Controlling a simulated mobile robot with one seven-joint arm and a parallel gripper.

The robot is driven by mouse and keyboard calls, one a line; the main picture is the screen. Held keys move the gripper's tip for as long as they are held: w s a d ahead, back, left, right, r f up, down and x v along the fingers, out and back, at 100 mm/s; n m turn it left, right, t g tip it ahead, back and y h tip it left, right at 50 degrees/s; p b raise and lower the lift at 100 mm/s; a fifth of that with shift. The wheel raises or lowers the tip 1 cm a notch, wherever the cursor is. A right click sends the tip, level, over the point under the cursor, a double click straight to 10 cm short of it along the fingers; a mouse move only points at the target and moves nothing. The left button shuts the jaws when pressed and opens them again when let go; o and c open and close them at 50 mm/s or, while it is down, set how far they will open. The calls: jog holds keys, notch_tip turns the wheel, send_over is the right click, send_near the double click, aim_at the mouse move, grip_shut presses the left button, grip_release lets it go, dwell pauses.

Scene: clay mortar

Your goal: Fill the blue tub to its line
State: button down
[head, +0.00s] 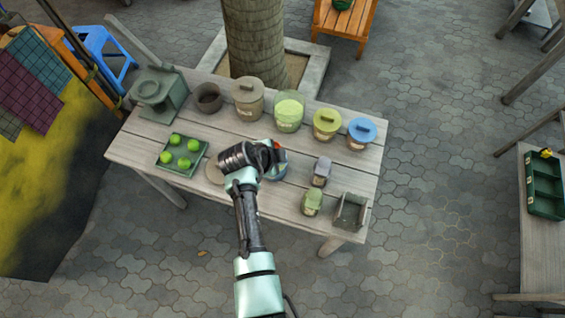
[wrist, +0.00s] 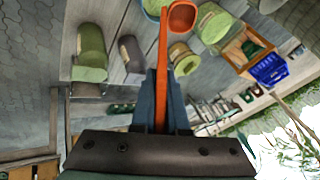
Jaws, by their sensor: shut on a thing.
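My gripper (head: 268,156) is over the front middle of the wooden table. It is shut on the handle of an orange-red scoop (wrist: 163,70), and only a small red part (head: 276,145) shows in the head view. In the wrist view the scoop's bowl (wrist: 183,16) is at the top and I see no load in it. The blue tub (head: 283,170) stands on the table, partly hidden by my gripper. A piece of its blue rim (wrist: 152,8) shows beside the scoop's bowl. Its line and fill level cannot be made out.
A green tray (head: 164,165) with green balls is left. A purple-grey jar (head: 321,172) and green jar (head: 311,202) are right.

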jog(key=shift+w+a+r+g+h+b, duration=0.15)
jog(key=shift+w+r+g+b, duration=0.25)
jog(key=shift+w+g+b, duration=0.2)
jog(key=shift+w+a+r+g+h+b, duration=0.15)
jog(key=shift+w+r+g+b, duration=0.2)
jog(key=shift+w+g+b, duration=0.25)
jog(key=shift+w+r+n+g, duration=0.3)
jog(key=shift+w+r, duration=0.05)
jog(key=shift+r, duration=0.1)
